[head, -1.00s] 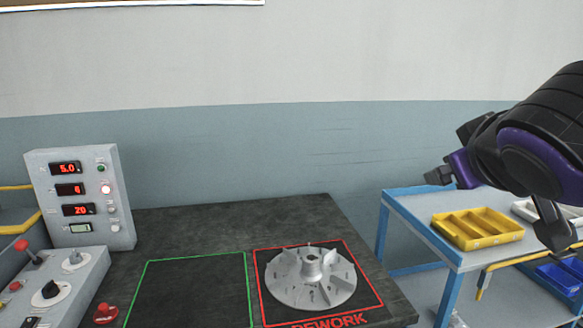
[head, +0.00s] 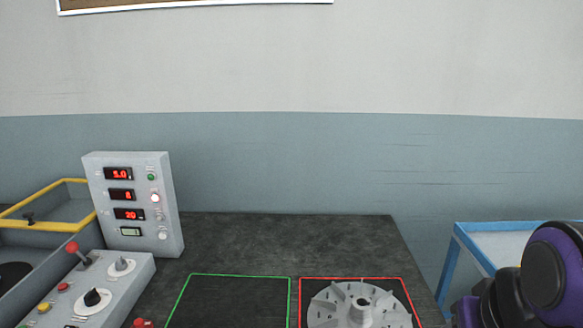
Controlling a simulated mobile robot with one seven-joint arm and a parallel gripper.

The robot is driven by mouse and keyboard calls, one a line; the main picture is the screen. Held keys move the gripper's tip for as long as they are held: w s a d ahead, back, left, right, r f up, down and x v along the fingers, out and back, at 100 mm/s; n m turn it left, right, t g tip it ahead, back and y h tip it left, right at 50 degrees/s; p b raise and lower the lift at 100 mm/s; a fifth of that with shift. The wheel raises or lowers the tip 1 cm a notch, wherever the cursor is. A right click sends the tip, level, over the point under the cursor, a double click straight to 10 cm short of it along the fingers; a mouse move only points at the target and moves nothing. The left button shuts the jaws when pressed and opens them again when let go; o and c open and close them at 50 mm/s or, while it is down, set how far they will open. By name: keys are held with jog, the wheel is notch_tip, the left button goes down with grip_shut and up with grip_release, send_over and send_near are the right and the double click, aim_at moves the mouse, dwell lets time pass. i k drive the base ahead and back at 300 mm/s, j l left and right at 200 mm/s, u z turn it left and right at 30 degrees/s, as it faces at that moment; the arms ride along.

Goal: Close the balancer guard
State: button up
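What looks like the balancer guard is a yellow-edged frame (head: 47,200) at the far left of the head view, above a grey machine body. It appears raised, and part of it is cut off by the left edge. A small black knob or latch sits on its front side. My arm shows at the lower right, but the gripper's fingers are outside the picture.
A grey control panel (head: 133,207) with red displays and a grey console (head: 105,285) with a red-knobbed lever stand at left. A silver impeller (head: 358,307) lies in the red-outlined area; the green-outlined area (head: 240,277) is empty. A blue-framed cart (head: 500,240) stands at right.

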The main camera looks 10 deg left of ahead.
aim_at(29, 224)
jog(key=j+u, duration=0.1)
jog(key=u, duration=0.9)
jog(key=l+u, duration=0.1)
jog(key=u, duration=0.85)
jog(key=i+j, duration=0.3)
jog(key=i+j+z, duration=0.15)
jog(key=j, duration=0.35)
jog(key=i+j, duration=0.35)
jog(key=i+j+z, duration=0.1)
jog(key=i+j, duration=0.15)
jog(key=j, duration=0.25)
jog(key=i+j+z, duration=0.1)
jog(key=i+j, duration=0.15)
jog(key=j, duration=0.2)
jog(key=i+j, duration=0.2)
jog(key=j, duration=0.25)
jog(key=i+j+z, duration=0.1)
jog(key=i+j, duration=0.15)
jog(key=j, duration=0.25)
jog(key=i+j+z, duration=0.1)
jog(key=j, duration=0.35)
jog(key=i+j+z, duration=0.15)
jog(key=j, duration=0.15)
